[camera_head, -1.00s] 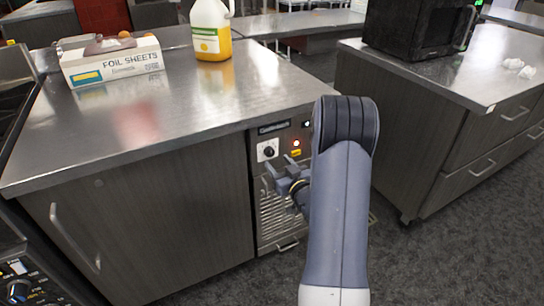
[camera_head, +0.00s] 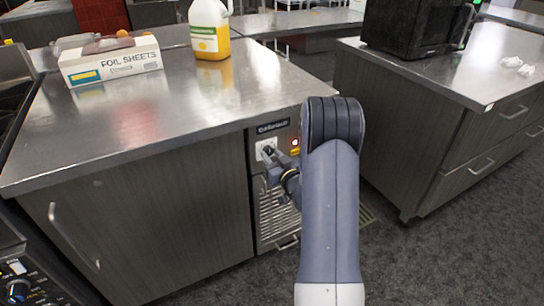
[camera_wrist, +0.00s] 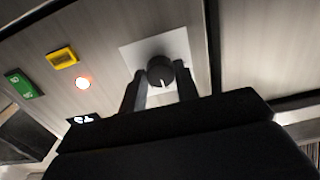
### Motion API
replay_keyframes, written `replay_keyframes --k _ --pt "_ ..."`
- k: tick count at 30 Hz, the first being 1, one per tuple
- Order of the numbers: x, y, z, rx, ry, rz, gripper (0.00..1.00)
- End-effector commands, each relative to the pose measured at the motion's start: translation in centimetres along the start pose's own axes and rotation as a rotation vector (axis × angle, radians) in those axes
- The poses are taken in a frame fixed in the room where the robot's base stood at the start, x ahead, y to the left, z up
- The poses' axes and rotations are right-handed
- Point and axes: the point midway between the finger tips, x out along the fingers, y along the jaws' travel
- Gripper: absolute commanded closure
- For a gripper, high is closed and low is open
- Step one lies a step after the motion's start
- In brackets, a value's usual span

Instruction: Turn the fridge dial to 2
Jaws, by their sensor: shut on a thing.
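The fridge dial (camera_wrist: 160,70) is a round black knob with a white pointer mark, set on a square white plate (camera_wrist: 181,43) in the wrist view. The pointer faces the lower side of that picture; the scale numbers are not readable. My gripper (camera_wrist: 160,82) has one finger on each side of the knob and is shut on it. In the head view my gripper (camera_head: 270,160) is against the fridge control panel (camera_head: 273,133), and its fingers hide most of the dial.
A lit indicator (camera_wrist: 83,83), a yellow label (camera_wrist: 62,57) and a green switch (camera_wrist: 23,84) sit beside the dial. The steel counter (camera_head: 150,115) juts above the panel. A vent grille (camera_head: 277,215) lies below. Another cabinet (camera_head: 400,130) stands right, across a floor gap.

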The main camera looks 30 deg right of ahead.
Motion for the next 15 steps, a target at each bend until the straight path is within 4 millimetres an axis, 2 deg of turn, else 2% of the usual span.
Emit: replay_keyframes --k 1,6,15 --pt "-0.01 -0.02 0.00 0.000 0.000 -0.001 0.81" --pt "-0.01 -0.03 0.00 0.000 0.000 -0.001 0.93" --pt "0.01 -0.02 0.24 -0.049 0.002 -0.001 0.93"
